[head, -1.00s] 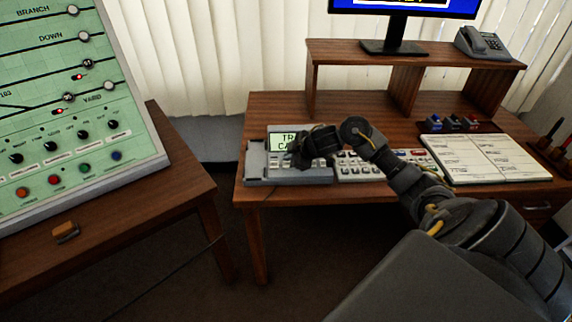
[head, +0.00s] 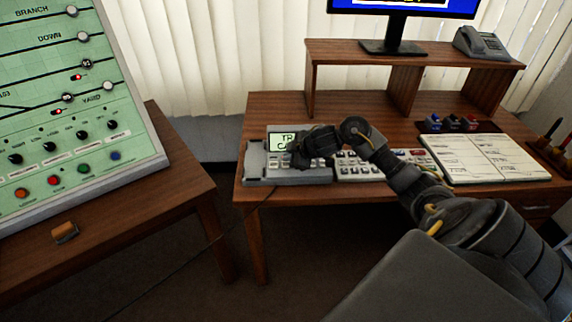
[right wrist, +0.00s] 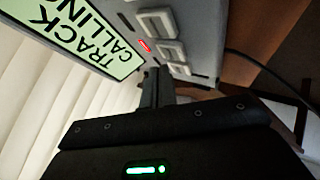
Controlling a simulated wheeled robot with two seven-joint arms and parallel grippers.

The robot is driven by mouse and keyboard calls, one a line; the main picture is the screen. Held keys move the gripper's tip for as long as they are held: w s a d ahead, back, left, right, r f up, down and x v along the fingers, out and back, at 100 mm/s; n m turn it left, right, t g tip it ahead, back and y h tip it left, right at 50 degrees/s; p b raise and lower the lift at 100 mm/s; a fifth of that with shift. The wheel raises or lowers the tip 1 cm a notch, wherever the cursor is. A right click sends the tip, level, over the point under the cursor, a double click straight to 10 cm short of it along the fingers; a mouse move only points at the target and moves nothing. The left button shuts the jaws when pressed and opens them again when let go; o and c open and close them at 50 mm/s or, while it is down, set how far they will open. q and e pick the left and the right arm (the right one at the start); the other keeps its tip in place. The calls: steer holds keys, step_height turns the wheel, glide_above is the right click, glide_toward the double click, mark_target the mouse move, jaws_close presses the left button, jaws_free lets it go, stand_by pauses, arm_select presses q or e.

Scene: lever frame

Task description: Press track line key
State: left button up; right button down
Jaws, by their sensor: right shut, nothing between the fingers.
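The grey phone console (head: 290,176) stands at the left front of the desk, with a handset on its left side. Its lit green display (head: 280,139) reads "TRACK CALLING" in the right wrist view (right wrist: 88,32). Beside the display, several pale square keys (right wrist: 172,49) and a small lit red lamp (right wrist: 145,46) show. My right gripper (head: 300,158) is over the console and hides part of the display and keys. In the right wrist view its shut fingers (right wrist: 155,80) point at the key area; I cannot tell whether they touch a key. My left gripper is out of view.
A second keypad (head: 365,166) sits right of the console, under my right forearm. An open binder (head: 485,157) lies further right. A raised shelf (head: 415,50) carries a monitor and a telephone (head: 481,43). A green track panel (head: 70,100) stands on the left table.

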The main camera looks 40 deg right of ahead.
steer(key=shift+f, duration=0.1)
steer(key=shift+f, duration=0.3)
